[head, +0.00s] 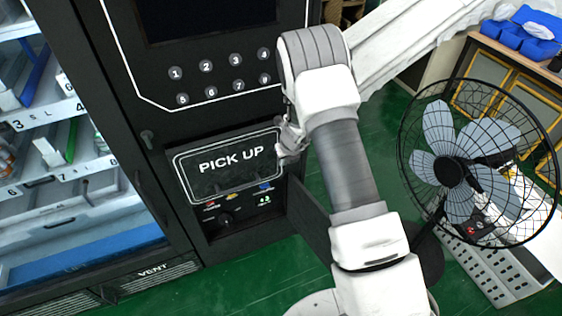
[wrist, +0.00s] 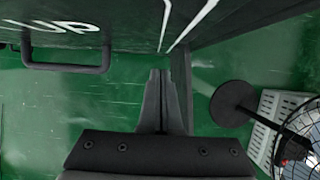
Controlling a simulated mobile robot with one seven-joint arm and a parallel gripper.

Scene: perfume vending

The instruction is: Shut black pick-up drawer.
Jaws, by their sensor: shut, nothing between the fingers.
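The black pick-up drawer (head: 230,165) has a dark front with a white outline and the words PICK UP, low on the black machine. Part of its front, with the letters UP and a black bar handle (wrist: 65,68), shows at the upper left of the wrist view. How far the drawer stands out is hard to tell. My gripper (head: 289,140) is at the right end of the drawer front in the head view, partly hidden by my arm. In the wrist view its fingertips (wrist: 162,74) are together and empty, to the right of the handle and apart from it.
Numbered buttons (head: 206,66) sit above the drawer, and small knobs and coloured marks (head: 228,218) below it. A glass-fronted cabinet (head: 70,190) stands at left. A black fan (head: 452,172) stands at right near a grey perforated tray (head: 488,272). Green floor (head: 200,292) is open in front.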

